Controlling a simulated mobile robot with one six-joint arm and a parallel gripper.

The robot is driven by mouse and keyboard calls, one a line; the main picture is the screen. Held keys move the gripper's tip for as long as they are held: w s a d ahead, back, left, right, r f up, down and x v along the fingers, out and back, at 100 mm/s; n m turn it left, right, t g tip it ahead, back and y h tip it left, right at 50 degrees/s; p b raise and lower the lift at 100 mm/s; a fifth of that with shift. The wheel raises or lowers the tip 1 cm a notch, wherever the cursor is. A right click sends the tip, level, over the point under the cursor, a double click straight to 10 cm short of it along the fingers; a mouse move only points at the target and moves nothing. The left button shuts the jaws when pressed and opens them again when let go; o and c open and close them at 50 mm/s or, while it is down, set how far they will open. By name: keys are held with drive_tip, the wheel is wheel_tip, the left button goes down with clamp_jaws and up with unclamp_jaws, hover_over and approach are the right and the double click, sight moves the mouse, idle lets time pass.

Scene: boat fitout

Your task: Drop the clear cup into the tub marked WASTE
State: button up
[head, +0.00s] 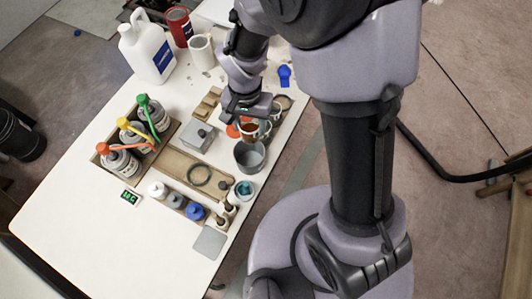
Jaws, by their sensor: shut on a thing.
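My gripper (247,115) is over the right side of the white table, pointing down. It is shut on a small cup (249,129) with reddish-brown contents, which looks like the clear cup; the arm partly covers the grip. A grey open tub (249,158) stands just below the cup in the picture, close to it. No WASTE marking can be read on the tub from here. Whether the cup touches anything beneath it cannot be told.
A wooden crate (101,148) holds bottles with green, yellow and orange tops. A grey box (197,136), a black ring (199,174) and several small jars crowd the middle. A white jug (146,47), red can (179,25) and white mug (201,51) stand at the back. The table's left side is clear.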

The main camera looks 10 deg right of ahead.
drive_tip(key=shift+d+f, duration=0.1)
drive_tip(key=shift+d, duration=0.1)
wheel_tip(320, 180, down, 6)
drive_tip(key=b, duration=0.5)
drive_tip(key=o, duration=1.5)
wheel_tip(320, 180, up, 18)
drive_tip(key=p, duration=0.6)
drive_tip(key=shift+f, duration=0.2)
